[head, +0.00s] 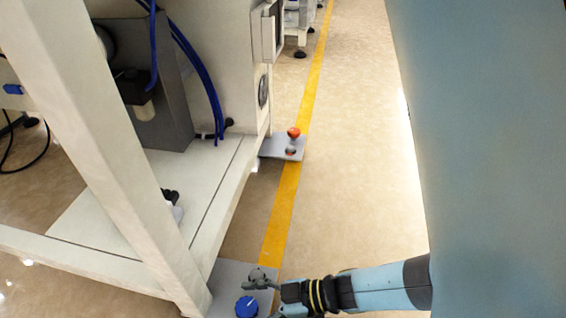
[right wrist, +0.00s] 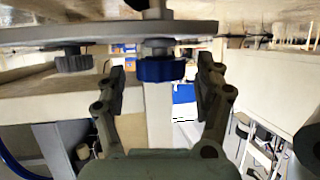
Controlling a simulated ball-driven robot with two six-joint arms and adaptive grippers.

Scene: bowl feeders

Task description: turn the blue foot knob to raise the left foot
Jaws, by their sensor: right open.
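The blue foot knob (head: 247,306) is at the bottom of the head view, on a grey foot plate (head: 228,274) at the base of the white machine frame. In the right wrist view the blue knob (right wrist: 160,70) has a ribbed rim and sits on a threaded stem against the plate (right wrist: 100,33). My right gripper (head: 264,294) reaches in from the right, with its fingers at the knob. In the wrist view the open fingers (right wrist: 164,74) stand on either side of the knob, with a visible gap on each side. My left gripper is out of view.
An orange-red knob (head: 293,132) stands on another grey foot plate (head: 270,146) farther back. A slanted white frame post (head: 110,150) rises on the left. A yellow floor line (head: 288,190) runs past the feet.

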